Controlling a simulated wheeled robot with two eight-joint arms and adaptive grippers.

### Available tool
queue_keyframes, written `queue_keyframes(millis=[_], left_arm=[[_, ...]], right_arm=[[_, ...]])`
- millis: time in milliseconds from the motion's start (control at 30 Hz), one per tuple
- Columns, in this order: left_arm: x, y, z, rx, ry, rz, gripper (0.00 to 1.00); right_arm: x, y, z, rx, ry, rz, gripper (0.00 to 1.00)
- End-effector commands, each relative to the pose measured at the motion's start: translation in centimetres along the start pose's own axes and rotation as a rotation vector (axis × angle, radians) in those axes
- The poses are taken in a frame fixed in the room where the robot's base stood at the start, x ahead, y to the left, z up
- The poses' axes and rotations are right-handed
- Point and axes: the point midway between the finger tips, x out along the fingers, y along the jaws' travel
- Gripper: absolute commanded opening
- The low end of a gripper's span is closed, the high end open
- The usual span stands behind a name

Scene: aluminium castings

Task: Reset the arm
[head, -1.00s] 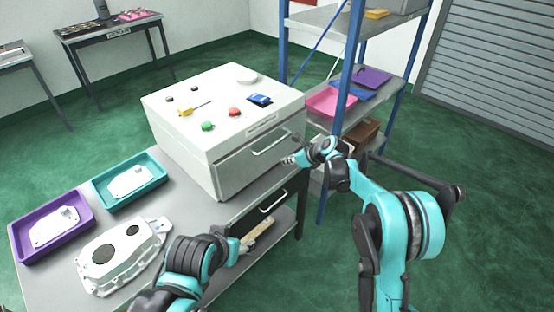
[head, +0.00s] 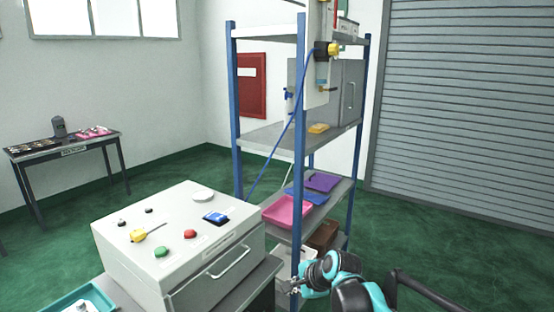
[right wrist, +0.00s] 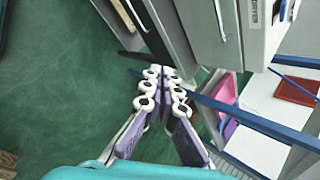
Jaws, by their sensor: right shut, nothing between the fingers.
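My right arm comes in at the bottom right of the head view. Its gripper (head: 288,286) is beside the blue shelf post, near the front right of the white drawer box (head: 180,240). In the right wrist view my right gripper (right wrist: 161,88) has its fingers together with nothing between them. It points toward the grey fronts of the box, with green floor to the left. My left gripper is not in view.
A blue-posted shelf rack (head: 238,130) stands behind the box, holding a pink tray (head: 287,212) and a purple tray (head: 322,181). Coloured buttons and a blue item (head: 215,218) sit on the box. Green floor (head: 440,235) is open at right.

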Motion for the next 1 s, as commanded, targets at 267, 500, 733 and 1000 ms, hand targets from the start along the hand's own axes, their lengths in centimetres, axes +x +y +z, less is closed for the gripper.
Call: queue_keyframes(millis=[267,500,733,1000], left_arm=[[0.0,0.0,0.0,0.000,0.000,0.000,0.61],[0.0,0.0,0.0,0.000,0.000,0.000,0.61],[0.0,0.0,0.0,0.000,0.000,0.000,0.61],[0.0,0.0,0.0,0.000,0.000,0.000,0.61]], right_arm=[[-9.8,9.6,-2.5,-0.647,0.180,0.060,0.00],[-14.3,18.6,-4.9,-1.167,0.296,0.192,0.00],[-15.5,23.1,-6.3,-1.427,0.336,0.286,0.00],[-15.6,23.5,-6.5,-1.461,0.340,0.299,0.00]])
